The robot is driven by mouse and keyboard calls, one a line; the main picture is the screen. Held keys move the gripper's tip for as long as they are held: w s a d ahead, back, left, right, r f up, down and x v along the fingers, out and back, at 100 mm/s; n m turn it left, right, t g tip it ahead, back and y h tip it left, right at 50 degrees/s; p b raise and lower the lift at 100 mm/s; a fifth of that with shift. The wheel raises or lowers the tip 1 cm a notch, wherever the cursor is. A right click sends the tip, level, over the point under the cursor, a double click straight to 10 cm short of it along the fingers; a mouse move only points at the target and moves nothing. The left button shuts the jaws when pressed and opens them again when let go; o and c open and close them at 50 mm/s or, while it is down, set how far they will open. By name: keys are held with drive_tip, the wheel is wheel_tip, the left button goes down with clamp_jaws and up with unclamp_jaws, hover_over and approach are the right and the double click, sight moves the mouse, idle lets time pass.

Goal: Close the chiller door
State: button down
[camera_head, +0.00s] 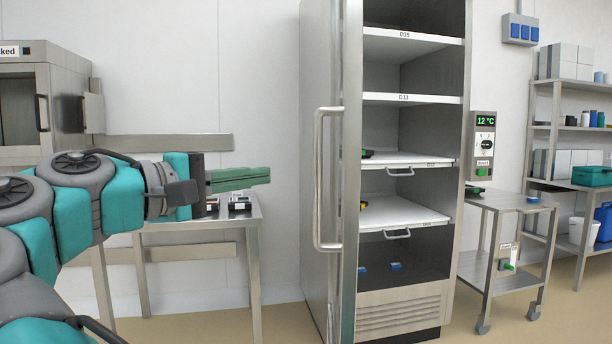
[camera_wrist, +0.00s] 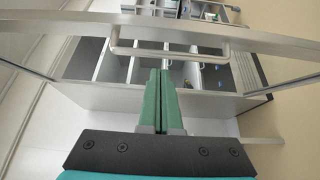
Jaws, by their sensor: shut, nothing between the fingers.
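The chiller (camera_head: 405,307) is a tall steel cabinet in the middle of the head view, with its interior showing. Its door (camera_head: 352,145) stands open, seen nearly edge-on at the cabinet's left front. A long vertical bar handle (camera_head: 317,180) is on the door. In the wrist view the door (camera_wrist: 235,37) crosses the upper part as a metal band, with the handle (camera_wrist: 118,46) ahead of the fingertips. My gripper (camera_head: 268,175) has green fingers, shut and empty, to the left of the handle. In the wrist view my gripper (camera_wrist: 160,72) points towards the handle; whether it touches cannot be told.
Inside the chiller are shelves (camera_head: 412,98) and pulled-out trays (camera_head: 405,212). A control panel (camera_head: 484,140) is on the right, above a wheeled cart (camera_head: 505,203). A steel table (camera_head: 250,215) stands behind my arm. Racks (camera_head: 565,128) are at the far right.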

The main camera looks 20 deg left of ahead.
drive_tip(key=b, duration=0.1)
approach(343, 169)
drive_tip(key=w+a, duration=0.1)
drive_tip(key=w, duration=0.2)
drive_tip(key=d, duration=0.2)
drive_tip(key=shift+w+d, duration=0.3)
drive_tip(key=shift+w, duration=0.1)
drive_tip(key=shift+w+d+b, duration=0.25)
drive_tip(key=shift+d+b, duration=0.1)
drive_tip(key=shift+d, duration=0.3)
